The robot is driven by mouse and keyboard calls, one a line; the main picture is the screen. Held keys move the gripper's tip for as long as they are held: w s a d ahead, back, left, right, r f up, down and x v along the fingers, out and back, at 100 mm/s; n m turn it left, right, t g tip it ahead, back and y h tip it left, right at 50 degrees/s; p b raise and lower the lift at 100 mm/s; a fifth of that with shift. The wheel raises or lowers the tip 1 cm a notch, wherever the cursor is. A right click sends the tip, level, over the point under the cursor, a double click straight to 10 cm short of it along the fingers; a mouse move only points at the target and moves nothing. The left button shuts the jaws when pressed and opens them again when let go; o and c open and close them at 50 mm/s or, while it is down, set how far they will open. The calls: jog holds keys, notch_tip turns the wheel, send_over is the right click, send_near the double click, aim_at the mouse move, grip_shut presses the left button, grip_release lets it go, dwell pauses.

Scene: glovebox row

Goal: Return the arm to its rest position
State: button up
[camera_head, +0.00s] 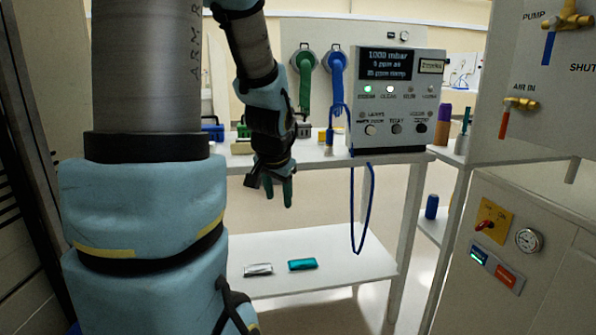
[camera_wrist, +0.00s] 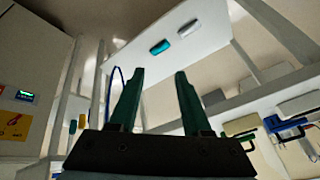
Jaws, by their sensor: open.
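My gripper (camera_head: 278,190) hangs in front of the white bench, its green fingers pointing down over the lower shelf. The wrist view shows the same gripper (camera_wrist: 158,82) with its two green fingers spread apart and nothing between them. My arm runs down the left and middle of the head view and hides part of the bench behind it.
The lower shelf (camera_head: 330,280) holds a silver packet (camera_head: 258,269) and a teal packet (camera_head: 302,264). A control box (camera_head: 398,98) stands on the bench (camera_head: 385,158), with a blue cable (camera_head: 370,215) hanging off the front.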

jog(key=s+a+f+n+g, duration=0.25)
jog(key=s+f+n, duration=0.2)
jog(key=s, duration=0.65)
notch_tip(320, 180, up, 13)
jog(key=s+g+p, duration=0.1)
jog(key=p, duration=1.2)
jog(key=shift+s+d, duration=0.15)
jog(key=shift+s, duration=0.05)
